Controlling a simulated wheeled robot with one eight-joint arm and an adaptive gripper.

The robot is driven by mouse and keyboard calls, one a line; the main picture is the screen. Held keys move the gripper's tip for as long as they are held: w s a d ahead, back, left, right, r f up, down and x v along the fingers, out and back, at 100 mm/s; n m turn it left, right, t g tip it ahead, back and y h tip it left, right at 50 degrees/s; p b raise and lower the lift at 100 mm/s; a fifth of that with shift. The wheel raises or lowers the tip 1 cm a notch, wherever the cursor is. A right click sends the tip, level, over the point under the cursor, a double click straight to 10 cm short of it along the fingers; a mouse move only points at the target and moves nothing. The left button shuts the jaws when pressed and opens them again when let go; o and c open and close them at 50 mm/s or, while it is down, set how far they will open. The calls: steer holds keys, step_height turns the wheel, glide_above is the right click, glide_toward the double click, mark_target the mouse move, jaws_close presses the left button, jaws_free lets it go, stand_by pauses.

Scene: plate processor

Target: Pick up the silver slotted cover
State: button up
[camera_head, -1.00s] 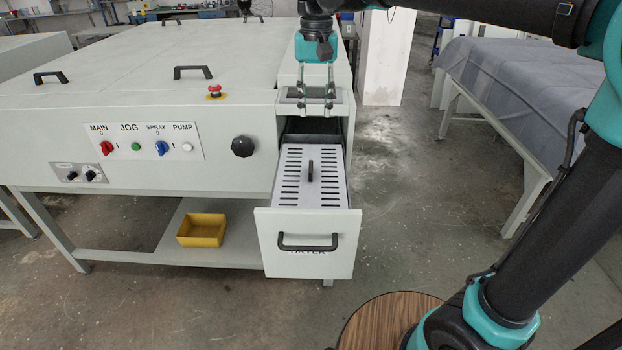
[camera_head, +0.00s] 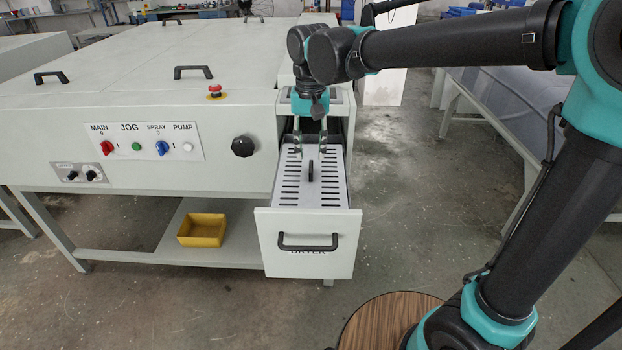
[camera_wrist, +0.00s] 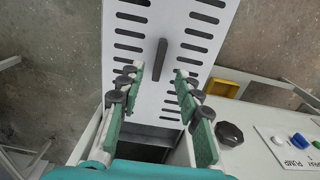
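The silver slotted cover (camera_head: 324,187) lies in the open drawer (camera_head: 308,240) of the machine. It is a pale flat plate with rows of dark slots and a black upright handle (camera_head: 310,171) in its middle. My gripper (camera_head: 310,157) is above the back part of the cover, pointing down. In the wrist view, the two green-padded fingers (camera_wrist: 159,75) are spread apart and empty. The handle (camera_wrist: 160,59) shows between and just beyond the fingertips, apart from them. The cover also fills the upper middle of the wrist view (camera_wrist: 172,22).
The machine body (camera_head: 200,105) stands left of and behind the drawer, with a black knob (camera_head: 243,146) and a red button (camera_head: 215,91) near it. The drawer has a black front handle (camera_head: 307,242). A yellow bin (camera_head: 202,230) sits on the lower shelf. Floor right of the drawer is clear.

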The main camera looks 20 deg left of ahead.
mark_target(311, 166)
step_height(311, 166, down, 5)
steer(key=shift+s+d+r, duration=0.1)
steer(key=shift+c, duration=0.2)
jaws_close()
